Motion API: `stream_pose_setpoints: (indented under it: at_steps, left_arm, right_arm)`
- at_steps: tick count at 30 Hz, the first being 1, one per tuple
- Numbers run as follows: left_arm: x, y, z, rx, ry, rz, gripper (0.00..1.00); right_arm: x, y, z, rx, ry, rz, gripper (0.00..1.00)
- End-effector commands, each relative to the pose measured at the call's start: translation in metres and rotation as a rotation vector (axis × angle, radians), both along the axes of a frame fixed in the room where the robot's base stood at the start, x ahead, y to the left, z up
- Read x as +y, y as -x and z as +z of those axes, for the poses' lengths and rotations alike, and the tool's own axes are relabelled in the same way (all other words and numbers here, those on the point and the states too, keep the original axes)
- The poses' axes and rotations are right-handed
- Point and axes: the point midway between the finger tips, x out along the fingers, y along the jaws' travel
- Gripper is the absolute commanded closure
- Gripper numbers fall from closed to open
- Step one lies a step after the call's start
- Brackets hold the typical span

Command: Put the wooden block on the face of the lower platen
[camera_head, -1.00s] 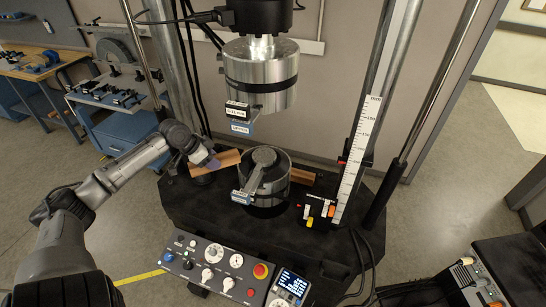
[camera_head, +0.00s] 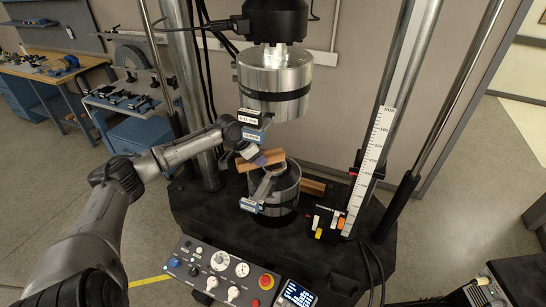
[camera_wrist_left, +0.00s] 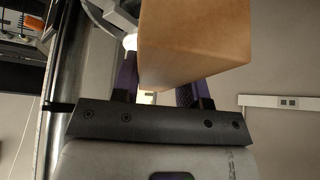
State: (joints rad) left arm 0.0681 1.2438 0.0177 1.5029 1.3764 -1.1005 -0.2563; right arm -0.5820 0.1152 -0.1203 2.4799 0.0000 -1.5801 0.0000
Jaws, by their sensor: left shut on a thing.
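The wooden block (camera_head: 246,163) is light brown and held by my left gripper (camera_head: 258,157) in the head view, at the upper left edge of the lower platen. In the left wrist view the block (camera_wrist_left: 195,40) fills the upper middle, between the two dark fingers (camera_wrist_left: 160,85). The lower platen (camera_head: 276,193) is a short metal cylinder with a dark band, under the upper platen (camera_head: 273,80). The block and gripper hide part of its face; I cannot tell whether the block touches it. My right gripper is out of view.
A second brown wooden piece (camera_head: 313,187) lies behind the lower platen to the right. A white ruler (camera_head: 368,165) stands on the right. The control panel (camera_head: 225,270) is in front. The upper platen hangs close above my left gripper.

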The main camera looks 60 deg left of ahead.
Motion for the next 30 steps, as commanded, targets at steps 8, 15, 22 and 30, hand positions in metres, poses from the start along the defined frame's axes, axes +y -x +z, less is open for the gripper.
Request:
stream_pose_setpoints:
  at_steps: [8,15,22,30]
  left_arm:
    - [-0.003,-0.016,0.001,-0.001,0.002,-0.001,0.9]
    - [-0.005,-0.023,0.002,-0.002,0.001,-0.003,0.9]
    - [-0.009,-0.045,0.002,-0.004,0.003,-0.002,0.9]
    - [-0.01,-0.051,-0.012,0.001,0.0,-0.003,0.9]
  right_arm:
    - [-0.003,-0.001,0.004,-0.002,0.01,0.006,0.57]
    - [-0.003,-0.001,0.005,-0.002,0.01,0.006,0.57]
    - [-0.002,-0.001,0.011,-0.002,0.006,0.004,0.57]
    - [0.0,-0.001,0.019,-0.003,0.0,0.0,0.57]
